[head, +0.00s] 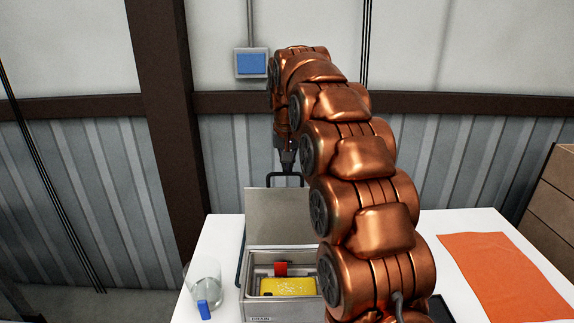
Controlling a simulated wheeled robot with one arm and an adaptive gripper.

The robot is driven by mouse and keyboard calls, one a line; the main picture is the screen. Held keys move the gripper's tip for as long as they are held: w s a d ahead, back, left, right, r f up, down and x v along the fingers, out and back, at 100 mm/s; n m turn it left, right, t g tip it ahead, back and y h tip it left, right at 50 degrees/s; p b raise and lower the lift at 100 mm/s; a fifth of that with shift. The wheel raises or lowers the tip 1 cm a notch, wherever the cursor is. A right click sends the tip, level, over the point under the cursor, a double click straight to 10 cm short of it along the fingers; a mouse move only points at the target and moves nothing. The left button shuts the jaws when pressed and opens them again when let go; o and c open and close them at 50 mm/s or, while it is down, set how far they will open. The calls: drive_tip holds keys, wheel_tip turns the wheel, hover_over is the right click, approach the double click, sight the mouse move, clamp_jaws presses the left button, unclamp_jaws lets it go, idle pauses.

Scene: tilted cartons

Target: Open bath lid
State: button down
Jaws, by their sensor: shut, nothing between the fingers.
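The bath (285,307) is a grey metal box on the white table, open at the top. Inside the bath are a yellow item (288,287) and a red item (281,268). My gripper (288,170) points down at the top of the lid, by the handle. Its fingers look shut and small at this distance; I cannot tell whether they touch the handle. My copper arm hides the bath's right side.
A glass beaker (205,272) of clear liquid with a blue item (204,309) stands left of the bath. An orange cloth (497,275) lies on the table (455,222) at right. Cardboard cartons (555,205) stand at the right edge. A blue-faced wall box (252,63) is behind.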

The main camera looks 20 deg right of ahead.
drive_tip(key=shift+s, duration=0.1)
drive_tip(key=shift+s+a+f+b, duration=0.1)
drive_tip(key=shift+s+a+b, duration=0.3)
drive_tip(key=shift+b, duration=0.7)
drive_tip(key=s+b, duration=0.1)
drive_tip(key=s+t+b, duration=0.1)
drive_tip(key=b, duration=0.1)
drive_tip(key=s+a+r+t+h+b, duration=0.1)
drive_tip(key=shift+s, duration=0.15)
drive_tip(key=v, duration=1.2)
drive_tip(key=shift+s, duration=0.1)
